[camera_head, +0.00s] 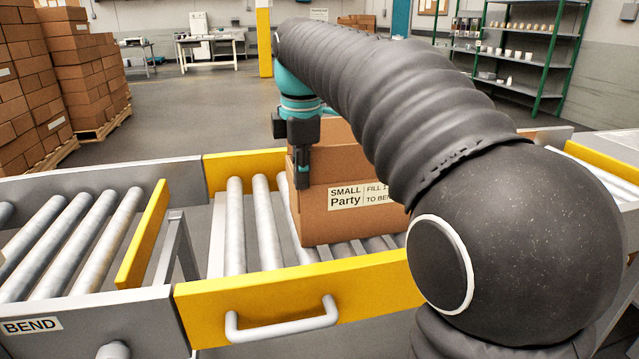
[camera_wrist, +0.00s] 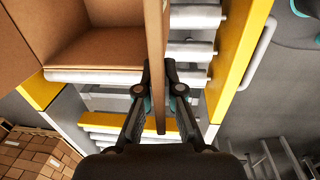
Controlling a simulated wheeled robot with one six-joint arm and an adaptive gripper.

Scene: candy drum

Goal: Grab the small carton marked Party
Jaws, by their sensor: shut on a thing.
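The small carton (camera_head: 345,222) is brown cardboard with a white label reading "SMALL Party". It stands upright on the rollers in the middle of the head view, partly hidden behind my arm. In the wrist view the carton (camera_wrist: 110,45) is open at the top and its inside looks empty where it shows. My gripper (camera_head: 302,168) points down at the carton's left side. In the wrist view my gripper (camera_wrist: 160,98) has one finger on each side of a carton wall and is shut on that wall.
The carton's roller section has a yellow front panel (camera_head: 300,298) with a grey handle (camera_head: 282,320). A separate roller conveyor labelled BEND (camera_head: 30,327) lies to the left, beyond a gap with a yellow end plate (camera_head: 143,235). Stacked boxes (camera_head: 75,65) and green shelves (camera_head: 515,50) stand far back.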

